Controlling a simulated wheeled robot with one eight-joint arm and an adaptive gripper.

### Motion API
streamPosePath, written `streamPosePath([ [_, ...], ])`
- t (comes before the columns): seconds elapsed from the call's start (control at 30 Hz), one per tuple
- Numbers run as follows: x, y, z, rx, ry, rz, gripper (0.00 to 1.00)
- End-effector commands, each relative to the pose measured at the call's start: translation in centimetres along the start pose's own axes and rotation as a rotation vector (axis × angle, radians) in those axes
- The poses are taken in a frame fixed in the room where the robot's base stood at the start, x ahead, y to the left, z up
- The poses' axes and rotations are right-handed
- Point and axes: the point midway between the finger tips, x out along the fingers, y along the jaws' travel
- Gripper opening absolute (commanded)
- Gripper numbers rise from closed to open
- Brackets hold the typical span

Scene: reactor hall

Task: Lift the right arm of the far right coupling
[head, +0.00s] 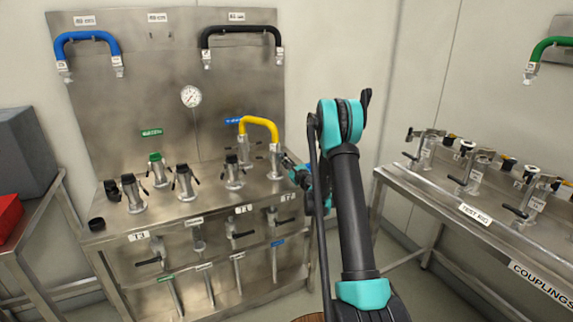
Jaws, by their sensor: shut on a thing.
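The far right coupling (275,162) is a silver fitting at the right end of the yellow hose (260,122), on the right side of the steel bench. My gripper (287,162) is at its right side, shut on the coupling's right arm. The arm itself is small and mostly hidden by the gripper, so its exact angle cannot be told. The yellow hose arches from a second upright fitting (243,149) just to the left.
Several capped fittings with dark levers, such as the green-topped one (157,168), stand left on the bench (110,240). A steel panel with a gauge (191,96), blue hose (87,37) and black hose (242,33) rises behind. A second table (445,205) with couplings stands right.

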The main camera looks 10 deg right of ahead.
Motion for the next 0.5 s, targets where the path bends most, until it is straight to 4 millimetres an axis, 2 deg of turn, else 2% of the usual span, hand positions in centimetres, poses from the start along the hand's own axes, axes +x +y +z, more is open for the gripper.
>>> streamPosePath([
  [0.27,-0.1,-0.8,0.0,-0.140,0.000,0.000,0.00],
  [0.5,-0.1,-1.9,0.3,-0.353,0.000,0.000,0.00],
])
